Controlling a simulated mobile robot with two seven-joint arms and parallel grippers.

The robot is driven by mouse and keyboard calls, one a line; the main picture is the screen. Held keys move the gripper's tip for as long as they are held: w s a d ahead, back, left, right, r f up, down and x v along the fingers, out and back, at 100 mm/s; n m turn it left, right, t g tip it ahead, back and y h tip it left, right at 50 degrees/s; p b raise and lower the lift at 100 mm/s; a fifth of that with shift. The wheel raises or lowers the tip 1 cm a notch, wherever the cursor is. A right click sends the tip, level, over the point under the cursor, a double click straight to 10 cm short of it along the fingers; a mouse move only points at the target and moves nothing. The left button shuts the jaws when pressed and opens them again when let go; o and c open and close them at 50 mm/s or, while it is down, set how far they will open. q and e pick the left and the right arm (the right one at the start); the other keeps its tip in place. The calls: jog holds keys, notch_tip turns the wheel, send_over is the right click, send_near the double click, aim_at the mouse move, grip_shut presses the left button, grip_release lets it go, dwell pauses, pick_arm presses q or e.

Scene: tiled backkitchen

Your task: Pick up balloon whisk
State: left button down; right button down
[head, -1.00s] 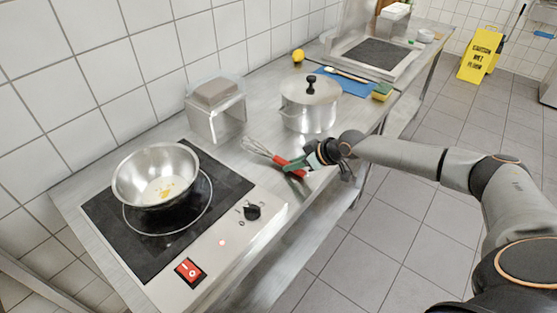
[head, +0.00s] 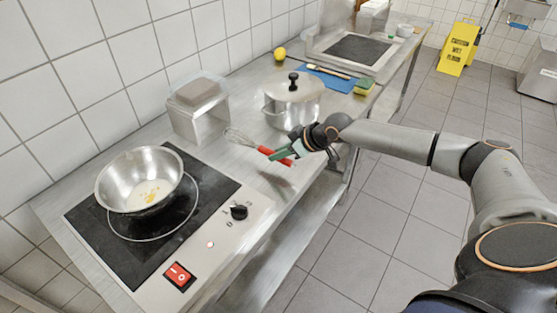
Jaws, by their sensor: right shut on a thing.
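The balloon whisk has a wire head (head: 240,137) and a red handle (head: 266,151). It is at the front edge of the steel counter, between the hob and the pot, with its wires pointing left. My right gripper (head: 284,153) is shut on the red handle, with green fingers across it. The end of the handle shows past the fingers. I cannot tell whether the whisk is clear of the counter. My left gripper is not in view.
A lidded pot (head: 293,103) and a clear container (head: 198,112) stand behind the whisk. A yellow floor sign (head: 458,47) stands on the tiles beyond.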

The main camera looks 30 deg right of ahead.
jog(key=s+a+r, duration=0.2)
jog(key=s+r, duration=0.7)
jog(key=s, duration=0.4)
jog(key=shift+s+a+r, duration=0.2)
jog(key=shift+s+a, duration=0.1)
